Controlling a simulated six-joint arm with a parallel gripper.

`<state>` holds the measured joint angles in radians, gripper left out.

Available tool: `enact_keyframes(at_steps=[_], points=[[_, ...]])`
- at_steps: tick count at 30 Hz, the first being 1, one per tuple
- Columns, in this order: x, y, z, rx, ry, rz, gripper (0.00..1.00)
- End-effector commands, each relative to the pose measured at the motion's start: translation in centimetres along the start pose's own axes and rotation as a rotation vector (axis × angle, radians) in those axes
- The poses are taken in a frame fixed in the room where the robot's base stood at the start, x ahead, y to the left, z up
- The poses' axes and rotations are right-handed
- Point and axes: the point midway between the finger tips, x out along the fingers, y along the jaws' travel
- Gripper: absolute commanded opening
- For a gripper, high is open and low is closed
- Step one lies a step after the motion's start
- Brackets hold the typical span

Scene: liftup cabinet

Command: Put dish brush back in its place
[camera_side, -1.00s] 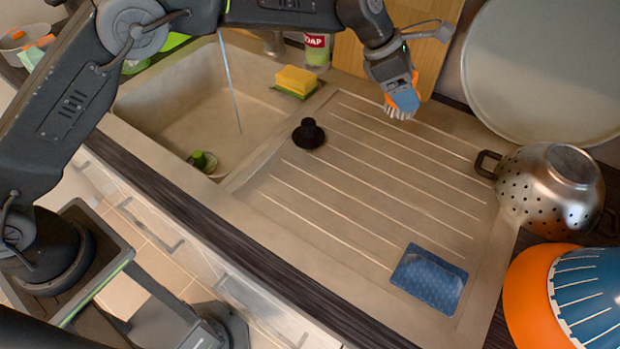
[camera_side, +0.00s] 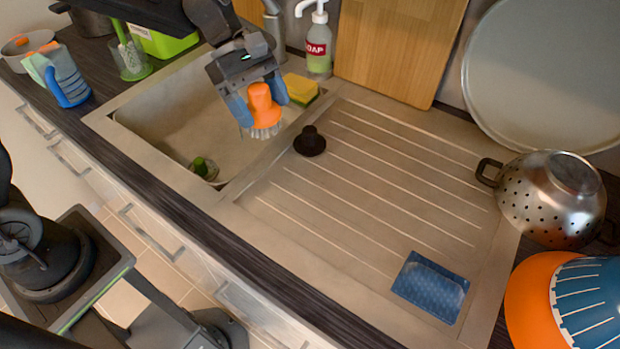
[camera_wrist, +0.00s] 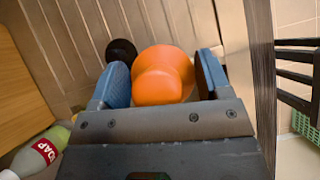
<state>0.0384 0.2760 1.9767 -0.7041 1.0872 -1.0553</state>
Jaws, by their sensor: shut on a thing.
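The dish brush (camera_side: 262,102) has an orange knob handle and pale bristles that point down. My gripper (camera_side: 257,100), with blue finger pads, is shut on its orange handle. It holds the brush in the air above the right part of the sink, near the divide with the drainboard. In the wrist view the orange handle (camera_wrist: 163,77) sits between both blue fingers (camera_wrist: 160,85) and hides the bristles.
A black sink plug (camera_side: 309,142) stands on the drainboard (camera_side: 370,190). A yellow sponge (camera_side: 300,88) and a soap bottle (camera_side: 318,45) are behind the sink. A green-handled brush (camera_side: 128,52) stands in a holder at the back left.

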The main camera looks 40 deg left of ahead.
Motion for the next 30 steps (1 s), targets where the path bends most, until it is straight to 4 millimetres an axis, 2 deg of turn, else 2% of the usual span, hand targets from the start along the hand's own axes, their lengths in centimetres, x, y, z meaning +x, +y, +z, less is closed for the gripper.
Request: enact_keyframes(at_steps=[6,12,18,25,30], points=[[5.3,0.4,2.3,0.002,0.000,-0.008,0.19],[9.3,0.9,4.1,0.000,0.001,-0.005,0.19],[11.0,1.1,4.7,-0.002,0.001,-0.001,0.19],[13.5,1.1,3.0,-0.005,0.001,-0.004,0.19],[14.2,1.1,2.5,-0.001,0.000,-0.001,0.19]])
